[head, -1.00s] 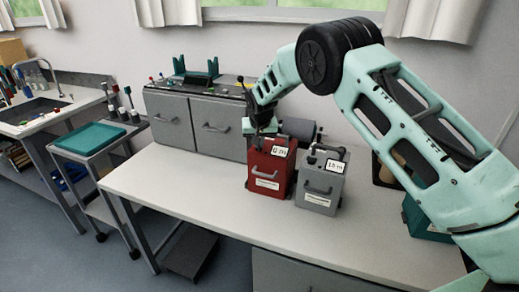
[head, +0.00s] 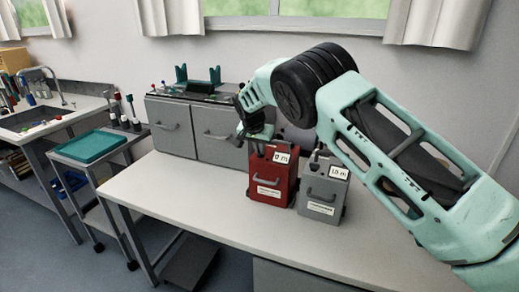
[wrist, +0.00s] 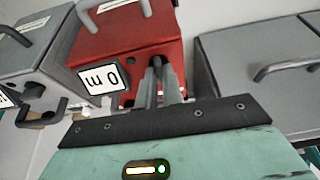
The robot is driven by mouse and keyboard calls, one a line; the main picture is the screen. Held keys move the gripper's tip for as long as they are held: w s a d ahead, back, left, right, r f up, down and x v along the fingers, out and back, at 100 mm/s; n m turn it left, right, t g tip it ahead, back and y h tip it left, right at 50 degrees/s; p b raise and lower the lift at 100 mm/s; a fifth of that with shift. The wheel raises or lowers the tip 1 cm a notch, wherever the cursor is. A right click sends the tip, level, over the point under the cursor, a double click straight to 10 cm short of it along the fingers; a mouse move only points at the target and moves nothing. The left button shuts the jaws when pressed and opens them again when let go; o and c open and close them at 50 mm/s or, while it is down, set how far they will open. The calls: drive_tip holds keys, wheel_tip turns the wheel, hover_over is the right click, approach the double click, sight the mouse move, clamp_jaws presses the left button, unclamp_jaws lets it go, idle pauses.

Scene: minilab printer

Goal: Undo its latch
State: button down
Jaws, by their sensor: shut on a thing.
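A red box (head: 283,190) with a front handle and a "0 m" tag stands on the bench. It fills the upper middle of the wrist view (wrist: 130,42), its tag (wrist: 103,79) upside down there. My gripper (head: 260,142) is over the rear left part of the red box's top. In the wrist view, my fingers (wrist: 161,66) are closed together against the tagged face, beside the tag. They are shut on a small part there, likely the latch, which the fingers mostly hide.
A grey box (head: 322,192) with a "1.5 m" tag stands close to the right; its dark bent bar (wrist: 52,115) shows in the wrist view. Grey cabinets (head: 215,128) stand behind. The bench front (head: 190,195) is clear on the left.

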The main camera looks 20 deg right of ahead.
drive_tip(key=c, duration=1.5)
unclamp_jaws()
drive_tip(key=shift+c, duration=0.2)
drive_tip(key=b+v, duration=0.3)
drive_tip(key=v, duration=1.4)
drive_tip(key=shift+r, duration=0.2)
drive_tip(key=shift+s, duration=0.1)
